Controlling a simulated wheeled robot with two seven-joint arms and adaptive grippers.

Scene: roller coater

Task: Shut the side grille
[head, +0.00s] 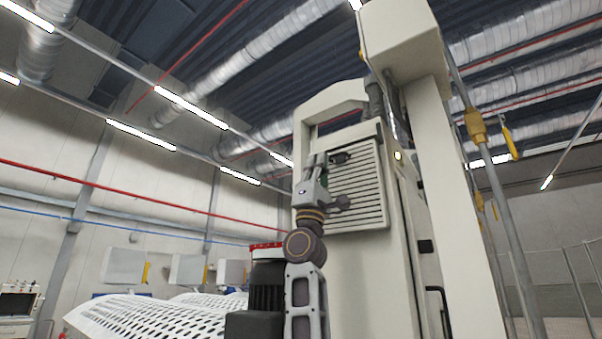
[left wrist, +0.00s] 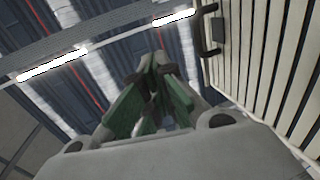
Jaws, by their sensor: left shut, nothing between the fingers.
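The side grille (head: 358,190) is a cream slatted panel high on the side of the tall machine. It carries a dark handle (head: 341,157) near its upper left corner. I cannot tell from the head view how far it stands off the frame. My left gripper (head: 317,160) points up beside the grille's left edge, its fingers shut and empty. In the left wrist view the green-padded fingers (left wrist: 155,78) are together, the grille (left wrist: 262,70) runs along the right, and the black handle (left wrist: 207,30) is apart from the fingers. My right gripper is not in view.
The cream machine column (head: 430,170) stands right of the grille. A dark motor with a red top (head: 266,285) and a white perforated guard (head: 150,314) are low at the left. The air left of the grille is open. A yellow-fitted pole (head: 500,200) stands at the right.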

